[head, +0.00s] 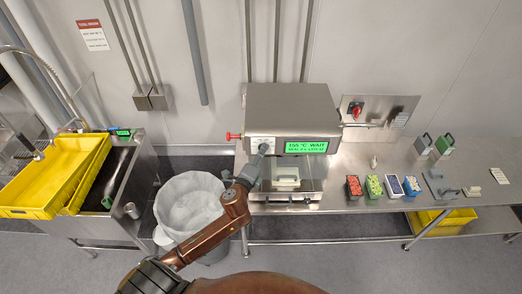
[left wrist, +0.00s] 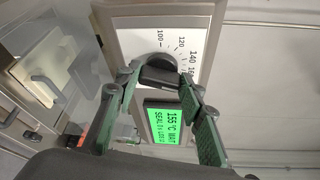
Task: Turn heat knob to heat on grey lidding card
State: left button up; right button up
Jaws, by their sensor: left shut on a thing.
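The heat knob (left wrist: 158,66) is a dark round knob on a white dial plate with printed numbers, including 100, 120 and 140. My left gripper (left wrist: 160,88) is shut on it, one finger on each side. In the head view my left gripper (head: 261,157) reaches up to the front panel of the steel sealing machine (head: 290,103) and partly hides the knob. The green display (head: 306,147) reads "155 °C WAIT" with a smaller line below; it also shows in the left wrist view (left wrist: 172,122). A small pale card (head: 499,176) lies at the bench's right; its print is unreadable. My right gripper is out of view.
Several coloured packs, including a red one (head: 354,187), stand on the bench to the right. A lined bin (head: 190,200) and yellow crates (head: 50,180) are at left.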

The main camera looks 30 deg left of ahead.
pick_arm(q)
jog(key=shift+f, duration=0.1)
dwell(0.3)
jog(key=o, duration=1.2)
jog(key=shift+c, duration=0.2)
jog(key=v, duration=1.2)
